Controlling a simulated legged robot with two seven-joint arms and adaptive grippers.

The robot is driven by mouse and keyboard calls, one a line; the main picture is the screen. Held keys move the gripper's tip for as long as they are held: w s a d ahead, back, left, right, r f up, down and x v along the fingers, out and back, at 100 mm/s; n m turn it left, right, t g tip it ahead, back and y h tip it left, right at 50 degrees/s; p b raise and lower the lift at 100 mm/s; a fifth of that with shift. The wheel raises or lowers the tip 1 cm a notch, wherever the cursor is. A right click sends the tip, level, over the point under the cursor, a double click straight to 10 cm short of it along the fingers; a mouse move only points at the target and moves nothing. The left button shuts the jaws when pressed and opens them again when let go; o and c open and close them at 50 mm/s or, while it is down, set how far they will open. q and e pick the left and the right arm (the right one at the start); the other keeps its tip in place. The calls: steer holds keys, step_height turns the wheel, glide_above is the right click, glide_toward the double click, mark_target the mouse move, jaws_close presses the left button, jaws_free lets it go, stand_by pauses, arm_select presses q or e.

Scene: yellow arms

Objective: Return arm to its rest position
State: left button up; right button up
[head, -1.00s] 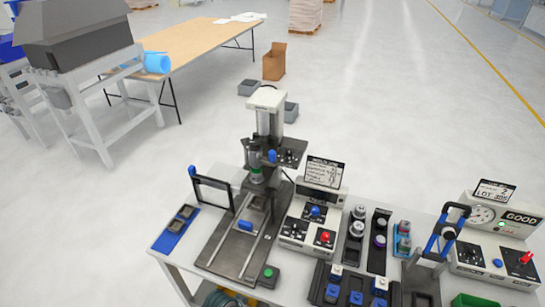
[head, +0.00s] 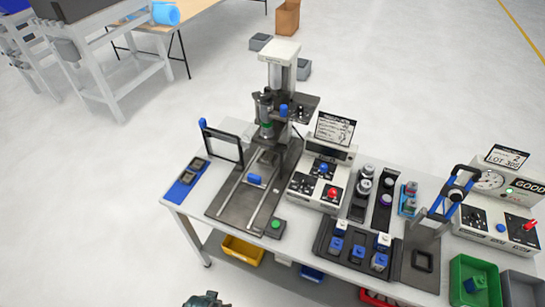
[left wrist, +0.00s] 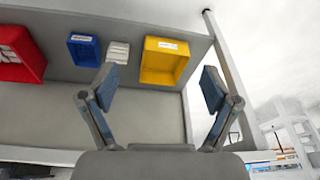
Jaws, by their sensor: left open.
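My left gripper (left wrist: 158,88) shows in the left wrist view. Its two fingers, with blue-grey pads, stand wide apart with nothing between them. It is low, facing the shelf with bins under the bench. A yellow bin (left wrist: 165,62) lies beyond the fingers, apart from them. No arm can be made out for certain in the head view; a small dark teal part (head: 205,300) pokes in at the bottom edge, and I cannot tell what it is. My right gripper is in neither view.
The white bench (head: 190,212) holds a press (head: 280,90), a control box (head: 320,185), a block tray (head: 355,250) and a blue-handled fixture (head: 440,215). Green (head: 475,282) and grey bins stand at right. Blue (left wrist: 84,50) and red (left wrist: 20,55) bins sit below.

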arm_select(q)
steer(key=s+f+g, duration=0.1)
steer(key=s+f, duration=0.1)
steer(key=f, duration=0.8)
steer(key=s+f, duration=0.2)
steer(key=f, duration=0.8)
steer(key=s+a+f+g, duration=0.1)
steer(key=s+a+f, duration=0.2)
steer(key=s+f, duration=1.1)
steer(key=s, duration=0.3)
steer(key=shift+a+f+b, duration=0.15)
steer(key=shift+f+b, duration=0.1)
steer(key=shift+b, duration=0.1)
